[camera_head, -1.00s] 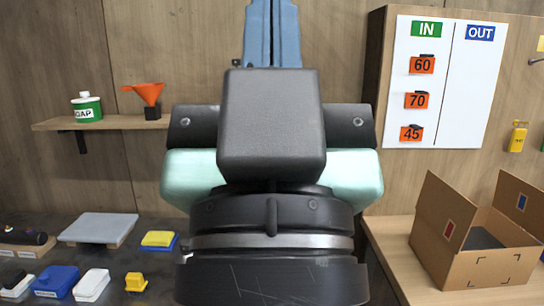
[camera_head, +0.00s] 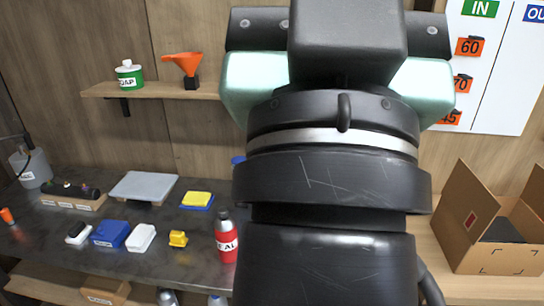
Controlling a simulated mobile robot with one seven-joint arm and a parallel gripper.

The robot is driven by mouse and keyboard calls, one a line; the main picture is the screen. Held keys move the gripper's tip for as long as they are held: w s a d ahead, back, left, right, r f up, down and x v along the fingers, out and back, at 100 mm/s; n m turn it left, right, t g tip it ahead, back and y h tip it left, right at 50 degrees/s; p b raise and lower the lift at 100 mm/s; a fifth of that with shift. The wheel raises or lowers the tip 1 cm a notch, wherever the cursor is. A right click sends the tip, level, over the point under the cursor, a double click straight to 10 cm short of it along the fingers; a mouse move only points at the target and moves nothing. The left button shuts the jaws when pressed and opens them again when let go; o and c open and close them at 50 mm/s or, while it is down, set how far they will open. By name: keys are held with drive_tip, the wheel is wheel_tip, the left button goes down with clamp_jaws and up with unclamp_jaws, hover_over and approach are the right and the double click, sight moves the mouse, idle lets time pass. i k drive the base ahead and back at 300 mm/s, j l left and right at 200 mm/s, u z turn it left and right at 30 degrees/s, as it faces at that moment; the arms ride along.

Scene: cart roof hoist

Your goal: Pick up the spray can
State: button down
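A red can-shaped container (camera_head: 226,238) with a dark top and a white label, partly readable as "AL", stands upright on the dark bench top. It is just left of my arm, which hides part of the label's surroundings. I cannot tell for sure that it is the spray can. Tops of a grey container (camera_head: 167,297) and a white-and-blue one (camera_head: 217,300) show at the bottom edge, on a lower level. My arm fills the centre right.
The dark bench (camera_head: 60,235) holds a blue box (camera_head: 110,234), a white block (camera_head: 141,238), a yellow item (camera_head: 178,239), a grey plate (camera_head: 144,187) and a jug (camera_head: 31,167). An open cardboard box (camera_head: 495,262) stands right.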

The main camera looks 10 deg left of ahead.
sight(226, 229)
drive_tip(key=i+j+z, duration=0.15)
drive_tip(key=i, duration=0.3)
drive_tip(key=i+j+z, duration=0.1)
drive_tip(key=i+j, duration=0.2)
drive_tip(key=i, duration=0.1)
